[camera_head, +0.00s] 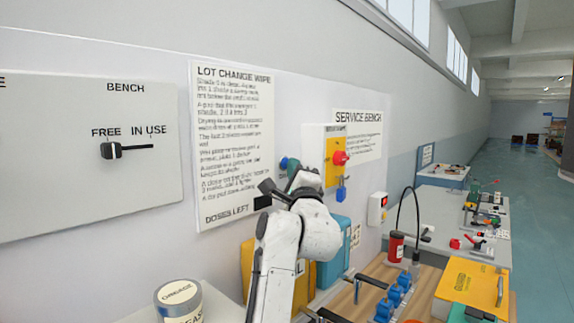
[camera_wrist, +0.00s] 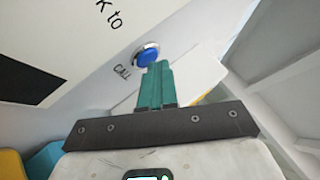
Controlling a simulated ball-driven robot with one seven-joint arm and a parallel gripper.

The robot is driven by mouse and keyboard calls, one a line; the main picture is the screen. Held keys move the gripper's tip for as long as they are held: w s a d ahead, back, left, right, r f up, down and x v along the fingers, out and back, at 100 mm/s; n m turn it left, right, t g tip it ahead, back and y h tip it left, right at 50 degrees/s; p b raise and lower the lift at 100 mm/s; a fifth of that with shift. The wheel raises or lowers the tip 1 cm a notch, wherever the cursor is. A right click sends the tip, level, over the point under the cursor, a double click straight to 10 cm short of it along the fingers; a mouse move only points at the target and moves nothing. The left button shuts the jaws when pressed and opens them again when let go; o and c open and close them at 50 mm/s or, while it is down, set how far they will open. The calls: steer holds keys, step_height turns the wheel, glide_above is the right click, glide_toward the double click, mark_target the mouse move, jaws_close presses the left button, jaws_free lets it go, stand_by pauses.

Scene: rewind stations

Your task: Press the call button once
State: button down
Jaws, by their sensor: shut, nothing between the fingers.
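The call button is a round blue button in a silver ring on the wall. It shows in the wrist view (camera_wrist: 147,55), with the word CALL printed beside it. In the head view the blue button (camera_head: 284,163) is partly hidden behind my gripper (camera_head: 305,178). My gripper's teal fingers are shut together with nothing between them, and they show in the wrist view (camera_wrist: 158,68). The fingertips overlap the lower right edge of the button in that view. I cannot tell whether they touch it.
A yellow panel with a red switch (camera_head: 340,158) and a blue padlock (camera_head: 341,194) is right of my gripper. The LOT CHANGE WIPE sign (camera_head: 234,130) is on its left. Below stand a grease can (camera_head: 178,300) and a cluttered wooden bench.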

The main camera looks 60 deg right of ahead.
steer(key=shift+s, duration=0.1)
steer(key=shift+s+a, duration=0.25)
steer(key=shift+s, duration=0.35)
steer(key=s, duration=0.2)
steer(key=s+a, duration=0.1)
steer(key=s, duration=0.2)
stand_by(0.3)
stand_by(0.9)
